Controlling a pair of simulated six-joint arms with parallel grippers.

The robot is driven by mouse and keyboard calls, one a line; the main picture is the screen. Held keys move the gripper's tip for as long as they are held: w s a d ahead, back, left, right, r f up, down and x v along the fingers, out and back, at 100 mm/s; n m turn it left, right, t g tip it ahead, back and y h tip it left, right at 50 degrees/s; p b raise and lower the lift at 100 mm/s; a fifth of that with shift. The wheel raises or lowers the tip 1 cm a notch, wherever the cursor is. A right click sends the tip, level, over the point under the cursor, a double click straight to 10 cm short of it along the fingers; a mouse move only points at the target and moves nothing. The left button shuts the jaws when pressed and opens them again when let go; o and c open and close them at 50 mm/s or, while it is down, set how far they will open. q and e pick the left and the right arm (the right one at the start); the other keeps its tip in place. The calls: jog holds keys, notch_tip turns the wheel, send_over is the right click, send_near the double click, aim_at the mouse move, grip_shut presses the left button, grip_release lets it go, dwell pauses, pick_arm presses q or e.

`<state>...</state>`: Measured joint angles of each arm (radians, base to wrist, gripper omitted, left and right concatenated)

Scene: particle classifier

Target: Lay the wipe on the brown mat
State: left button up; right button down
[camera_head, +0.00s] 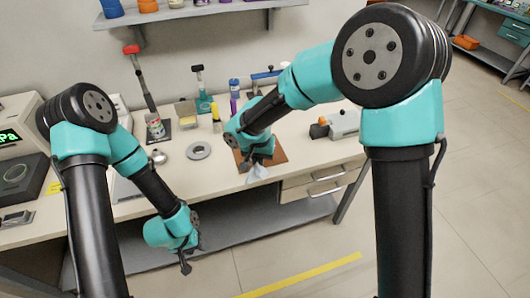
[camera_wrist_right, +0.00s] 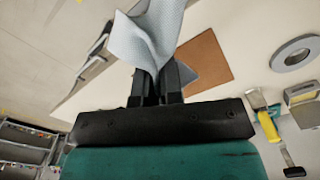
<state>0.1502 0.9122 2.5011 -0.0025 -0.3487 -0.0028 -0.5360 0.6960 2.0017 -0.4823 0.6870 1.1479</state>
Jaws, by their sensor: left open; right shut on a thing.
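The wipe (camera_wrist_right: 145,35) is a pale grey-white cloth, pinched and hanging in folds; it also shows in the head view (camera_head: 258,172) at the front of the brown mat. My right gripper (camera_wrist_right: 158,80) is shut on the wipe and holds it near the table's front edge. The brown mat (camera_head: 275,158) lies flat on the table, partly hidden by my right arm; it also shows in the right wrist view (camera_wrist_right: 205,60) behind the wipe. My left gripper (camera_head: 187,262) is open and empty, low in front of the table.
A grey ring (camera_head: 198,151) lies left of the mat. An orange-and-black item (camera_head: 319,128) is right of the mat. Drawers (camera_head: 325,180) sit below the table's right side.

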jog(key=w+f, duration=0.1)
jog(key=w, duration=0.4)
jog(key=w+f, duration=0.1)
jog(key=w, duration=0.4)
jog(key=w+f, duration=0.1)
jog(key=w, duration=0.5)
jog(key=shift+f, duration=1)
jog(key=c, duration=0.5)
grip_release()
jog(key=shift+c, duration=0.2)
